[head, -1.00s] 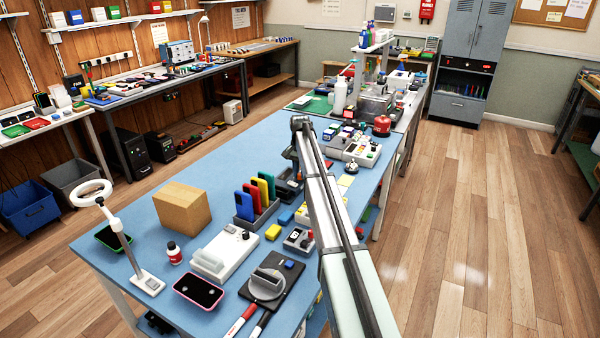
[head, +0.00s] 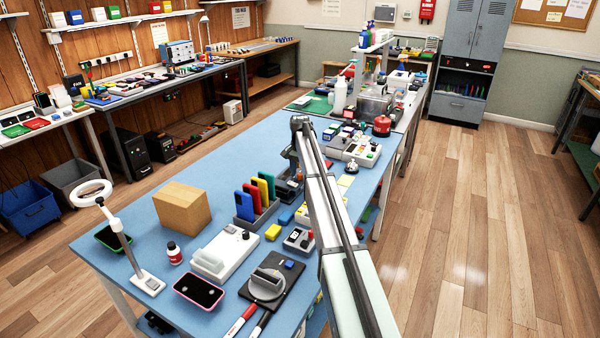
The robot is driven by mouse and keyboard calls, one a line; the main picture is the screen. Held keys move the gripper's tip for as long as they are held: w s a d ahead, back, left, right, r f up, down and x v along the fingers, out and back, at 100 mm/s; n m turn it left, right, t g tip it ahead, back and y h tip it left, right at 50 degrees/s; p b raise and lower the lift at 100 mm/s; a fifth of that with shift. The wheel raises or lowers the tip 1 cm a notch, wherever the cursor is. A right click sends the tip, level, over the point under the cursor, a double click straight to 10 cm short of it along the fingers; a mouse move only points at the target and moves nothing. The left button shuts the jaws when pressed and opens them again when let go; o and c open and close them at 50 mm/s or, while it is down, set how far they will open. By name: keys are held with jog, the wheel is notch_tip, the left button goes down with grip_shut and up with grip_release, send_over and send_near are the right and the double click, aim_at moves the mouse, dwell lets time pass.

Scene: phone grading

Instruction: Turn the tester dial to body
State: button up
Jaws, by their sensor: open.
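My arm reaches from the bottom edge over the blue bench, and its end hangs down on the far side. My gripper (head: 291,170) is small and dark there, above dark items, and its fingers are hard to make out. I see nothing held in it. I cannot tell for certain which device is the tester. A small grey device with a dark face (head: 299,238) stands left of my arm. A white device (head: 224,256) with small dark knobs at its back edge lies further left. No dial lettering is readable.
A grey disc with a block (head: 266,284) sits on a black board in front. A beige device (head: 361,153) stands beyond my arm.

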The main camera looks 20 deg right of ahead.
aim_at(300, 174)
notch_tip(300, 174, up, 14)
dwell(0.7)
jog(key=shift+d+f, duration=0.1)
